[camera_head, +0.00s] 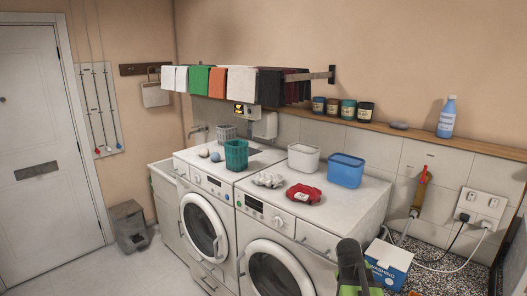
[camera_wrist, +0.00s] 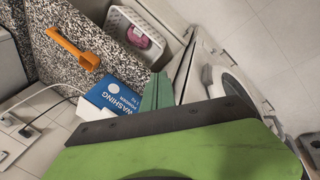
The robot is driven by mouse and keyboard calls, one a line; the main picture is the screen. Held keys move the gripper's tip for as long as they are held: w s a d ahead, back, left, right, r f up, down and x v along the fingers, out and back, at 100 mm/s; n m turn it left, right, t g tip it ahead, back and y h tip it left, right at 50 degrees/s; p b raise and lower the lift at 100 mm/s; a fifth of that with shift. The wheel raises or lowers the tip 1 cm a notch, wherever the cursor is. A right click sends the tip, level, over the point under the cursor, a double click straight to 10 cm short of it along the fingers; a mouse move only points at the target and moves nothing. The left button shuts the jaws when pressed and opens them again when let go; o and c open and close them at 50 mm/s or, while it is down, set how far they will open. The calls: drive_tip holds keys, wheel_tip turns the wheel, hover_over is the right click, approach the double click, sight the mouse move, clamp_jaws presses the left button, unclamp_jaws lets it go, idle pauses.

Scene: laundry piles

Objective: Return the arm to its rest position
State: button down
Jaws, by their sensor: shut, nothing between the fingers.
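My gripper (camera_head: 352,262) shows at the bottom of the head view, to the right of the middle, as a green and black shape in front of the second washing machine. It is cut off by the lower edge. In the wrist view, my gripper (camera_wrist: 157,90) has its green fingers closed together, with nothing between them. Behind the fingers in that view is a blue and white washing powder box (camera_wrist: 112,97). The same box (camera_head: 388,264) stands just right of my gripper in the head view. The rest of my arm is out of view.
Two white washing machines (camera_head: 205,222) stand side by side, with a green basket (camera_head: 236,154), a blue tub (camera_head: 346,170) and a red cloth (camera_head: 303,194) on top. Clothes hang on a rack (camera_head: 320,75) above. An orange scoop (camera_wrist: 73,48) lies on the speckled counter.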

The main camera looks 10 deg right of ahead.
drive_tip(key=s+a+f+g+y, duration=0.1)
drive_tip(key=s+a+y, duration=0.1)
drive_tip(key=a, duration=1)
drive_tip(key=s+a+f+y+b, duration=0.1)
drive_tip(key=s+a+f+y, duration=0.1)
drive_tip(key=a, duration=1)
drive_tip(key=shift+a+f+g, duration=0.15)
drive_tip(key=shift+a+g, duration=0.25)
drive_tip(key=c, duration=2.1)
unclamp_jaws()
drive_tip(key=shift+w+d, duration=0.1)
drive_tip(key=shift+d, duration=0.05)
